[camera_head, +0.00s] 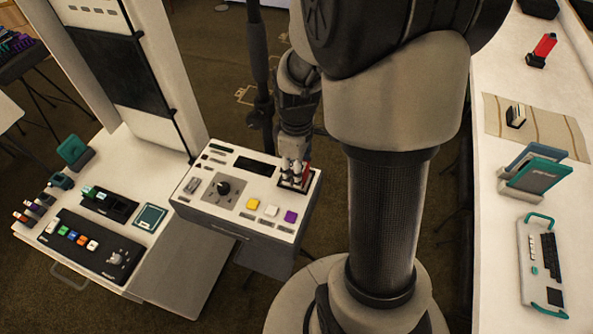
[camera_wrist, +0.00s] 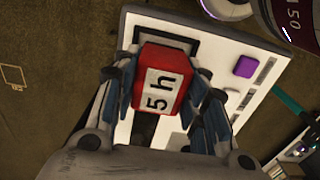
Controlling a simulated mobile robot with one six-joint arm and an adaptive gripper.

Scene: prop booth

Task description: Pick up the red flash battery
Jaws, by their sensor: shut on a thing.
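The red flash battery (camera_wrist: 160,82) is a red block with a white label reading "5 h". In the wrist view it sits between the two fingers of my gripper (camera_wrist: 165,95), which is shut on it.
The control box (camera_head: 240,228) has a black knob (camera_head: 223,188) and coloured buttons, including a purple one (camera_head: 290,216). A white desk with a button panel (camera_head: 85,247) stands at left. The right counter (camera_head: 490,215) holds another red object (camera_head: 543,47) and teal-edged items.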

